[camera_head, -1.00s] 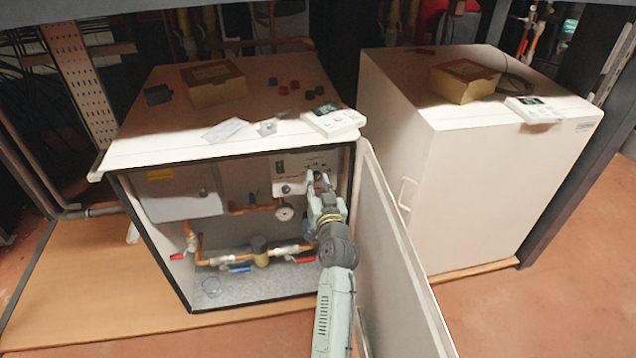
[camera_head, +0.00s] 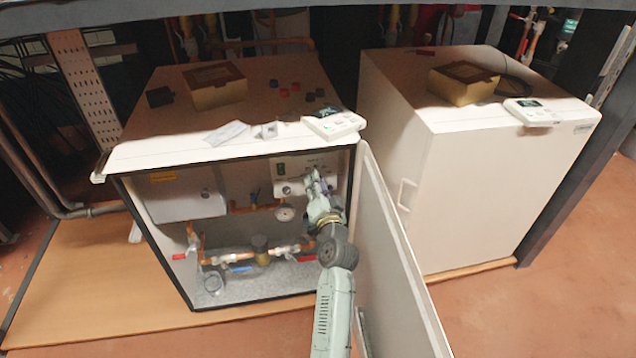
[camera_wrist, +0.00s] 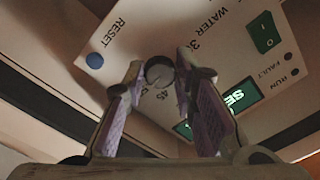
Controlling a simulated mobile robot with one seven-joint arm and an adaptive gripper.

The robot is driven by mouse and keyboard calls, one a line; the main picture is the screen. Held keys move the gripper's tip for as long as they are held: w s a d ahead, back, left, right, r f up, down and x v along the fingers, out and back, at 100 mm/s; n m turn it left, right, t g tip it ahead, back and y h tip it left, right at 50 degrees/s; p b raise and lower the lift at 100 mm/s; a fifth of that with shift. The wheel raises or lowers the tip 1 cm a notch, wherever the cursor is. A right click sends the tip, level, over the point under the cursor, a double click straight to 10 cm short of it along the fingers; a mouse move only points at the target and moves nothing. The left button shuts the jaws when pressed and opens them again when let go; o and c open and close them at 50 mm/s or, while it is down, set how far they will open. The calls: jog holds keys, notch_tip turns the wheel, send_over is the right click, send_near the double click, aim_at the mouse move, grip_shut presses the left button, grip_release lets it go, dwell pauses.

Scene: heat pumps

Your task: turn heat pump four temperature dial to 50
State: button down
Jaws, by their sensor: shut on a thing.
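The white control panel (camera_head: 290,188) is at the upper right inside the open heat pump cabinet. In the wrist view the panel (camera_wrist: 205,18) is tilted and close. The round temperature dial (camera_wrist: 159,73), dark with a pale edge, sits between my fingertips. "WATER 30" and "45" are printed near it; other scale marks and its exact setting cannot be read. My gripper (camera_wrist: 160,64) is shut on the dial, one finger at each side. In the head view my gripper (camera_head: 313,178) reaches the panel's right part and hides the dial.
A blue reset button (camera_wrist: 95,60) and a green switch (camera_wrist: 264,32) are on the panel. The open cabinet door (camera_head: 395,250) stands close to my arm's right. Copper pipes and a gauge (camera_head: 285,213) lie below. A closed white cabinet (camera_head: 480,190) stands at right.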

jog(key=shift+r, duration=0.1)
dwell(0.4)
jog(key=c, duration=1.3)
grip_release()
jog(key=s, duration=0.4)
jog(key=s+d, duration=0.1)
jog(key=s, duration=0.2)
jog(key=s+d, duration=0.1)
jog(key=s, duration=0.3)
jog(key=shift+s+d, duration=0.15)
jog(key=shift+s, duration=0.2)
